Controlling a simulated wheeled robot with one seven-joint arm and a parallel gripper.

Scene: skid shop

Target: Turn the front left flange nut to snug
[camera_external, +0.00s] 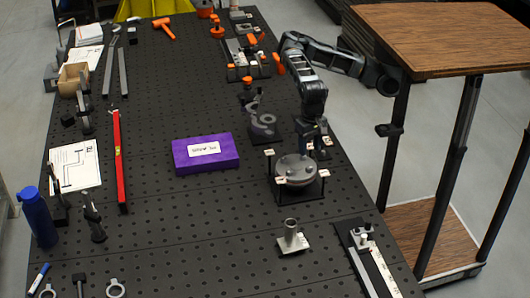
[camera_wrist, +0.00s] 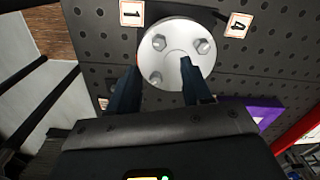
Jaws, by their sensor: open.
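A round grey metal flange (camera_external: 297,168) sits on a small dark stand with numbered tags at its corners. In the wrist view the flange (camera_wrist: 176,30) shows hex nuts on its face: one at upper left (camera_wrist: 159,42), one at upper right (camera_wrist: 203,46) and one at lower left (camera_wrist: 155,78). Any nut at lower right is hidden by a finger. My gripper (camera_wrist: 160,68) is open, its two dark fingers spread over the lower part of the flange with nothing visibly held. In the external view my gripper (camera_external: 311,148) is above the flange's far side; contact cannot be told.
Tags marked 1 (camera_wrist: 131,13) and 4 (camera_wrist: 238,24) stand beside the flange. A purple box (camera_external: 205,153) lies to its left, a metal post on a plate (camera_external: 291,238) nearer the camera. A dark bracket (camera_external: 263,122) stands behind. Perforated bench between is clear.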

